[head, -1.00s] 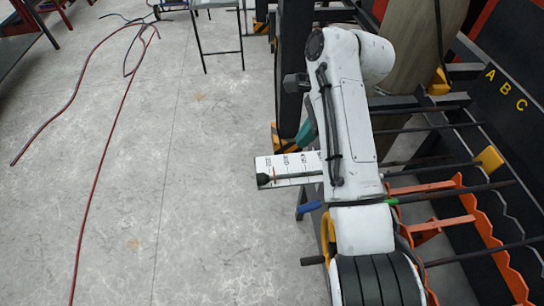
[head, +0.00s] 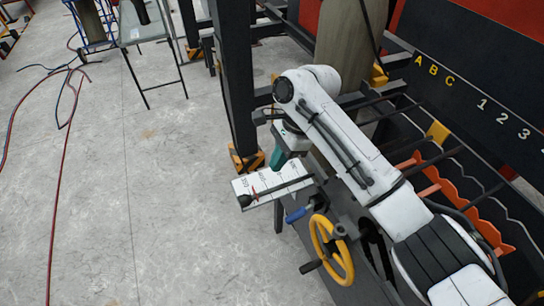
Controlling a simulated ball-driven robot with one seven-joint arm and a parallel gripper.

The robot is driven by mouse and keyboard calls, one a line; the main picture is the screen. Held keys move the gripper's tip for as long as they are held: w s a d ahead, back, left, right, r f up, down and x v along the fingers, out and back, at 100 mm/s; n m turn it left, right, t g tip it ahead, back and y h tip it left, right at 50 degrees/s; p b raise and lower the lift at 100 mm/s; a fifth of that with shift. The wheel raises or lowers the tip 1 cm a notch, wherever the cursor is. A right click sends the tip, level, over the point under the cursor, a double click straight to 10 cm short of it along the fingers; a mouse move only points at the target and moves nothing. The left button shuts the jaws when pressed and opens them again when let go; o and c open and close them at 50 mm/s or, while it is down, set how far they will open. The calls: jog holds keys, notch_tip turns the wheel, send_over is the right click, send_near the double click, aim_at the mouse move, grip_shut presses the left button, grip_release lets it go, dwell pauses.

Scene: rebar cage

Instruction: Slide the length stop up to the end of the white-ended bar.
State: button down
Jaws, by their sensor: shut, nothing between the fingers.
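A white scale plate (head: 268,192) with printed marks juts out to the left from the dark bench. A dark rod runs along it, with a black knob (head: 245,200) at its left end and a small red mark near the knob. This looks like the length stop, but I cannot make out its parts. My gripper (head: 278,162), with teal at its end, hangs just above and behind the plate. It is shut and empty; its fingertips are small here, and I cannot tell whether they touch anything. I cannot pick out a white bar end; my arm covers part of the bench.
A yellow handwheel (head: 330,249) and a blue-handled lever (head: 297,215) are at the bench's near end. An orange notched rack (head: 462,212) holding dark bars is at right. A dark post (head: 233,85) stands behind the plate. The floor at left is mostly clear.

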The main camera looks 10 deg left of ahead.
jog(key=x, duration=0.6)
jog(key=shift+s+a+f+p, duration=0.1)
jog(key=shift+s+f+p, duration=0.05)
jog(key=shift+f+p, duration=0.2)
jog(key=shift+s+a+r+p, duration=0.1)
jog(key=shift+s+a+p, duration=0.2)
jog(key=shift+a, duration=0.2)
jog(key=shift+s+a+r+p, duration=0.1)
jog(key=shift+s+a+p, duration=0.2)
jog(key=shift+a, duration=0.25)
jog(key=shift+s+a+f, duration=0.15)
jog(key=shift+s+a, duration=0.3)
jog(key=shift+a, duration=0.2)
